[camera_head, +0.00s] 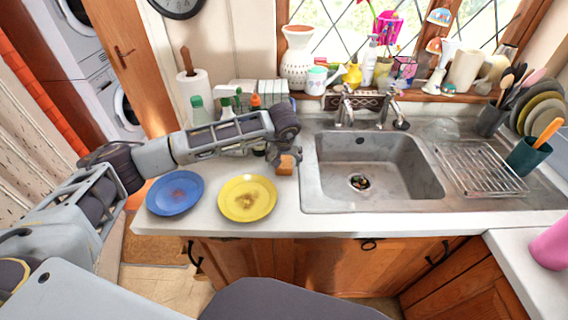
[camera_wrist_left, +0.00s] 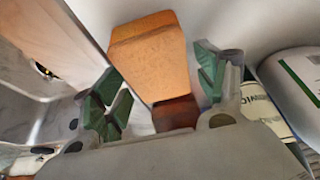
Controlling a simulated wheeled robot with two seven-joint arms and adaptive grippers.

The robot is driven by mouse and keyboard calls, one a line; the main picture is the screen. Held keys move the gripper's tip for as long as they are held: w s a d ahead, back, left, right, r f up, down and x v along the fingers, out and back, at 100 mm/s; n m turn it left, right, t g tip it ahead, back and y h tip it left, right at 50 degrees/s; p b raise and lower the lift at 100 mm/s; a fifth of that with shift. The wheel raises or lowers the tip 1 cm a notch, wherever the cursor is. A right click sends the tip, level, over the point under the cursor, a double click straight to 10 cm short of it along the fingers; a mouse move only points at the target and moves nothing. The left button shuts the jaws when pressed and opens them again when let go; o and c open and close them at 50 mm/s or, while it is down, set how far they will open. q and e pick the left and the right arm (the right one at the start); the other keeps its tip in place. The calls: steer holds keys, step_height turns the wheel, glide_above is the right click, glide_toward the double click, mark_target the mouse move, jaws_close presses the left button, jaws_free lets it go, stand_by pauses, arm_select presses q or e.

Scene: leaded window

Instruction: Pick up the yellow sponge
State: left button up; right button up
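The yellow sponge (camera_head: 286,166), a small orange-yellow block, is on the counter just left of the sink, below my left gripper (camera_head: 284,155). In the left wrist view the sponge (camera_wrist_left: 150,58) shows between and beyond the two green-padded fingers of the left gripper (camera_wrist_left: 160,95). The fingers are apart, with gaps visible on both sides of the sponge. Part of the sponge is hidden by the gripper in the head view. My right gripper is not in view.
A yellow plate (camera_head: 247,198) and a blue plate (camera_head: 174,193) lie on the counter to the left. The sink (camera_head: 375,181) is close on the right. Bottles (camera_head: 200,112) and a paper towel roll (camera_head: 194,90) stand behind the left arm.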

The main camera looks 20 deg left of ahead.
arm_select(q)
steer(key=c, duration=0.4)
steer(key=shift+c, duration=0.4)
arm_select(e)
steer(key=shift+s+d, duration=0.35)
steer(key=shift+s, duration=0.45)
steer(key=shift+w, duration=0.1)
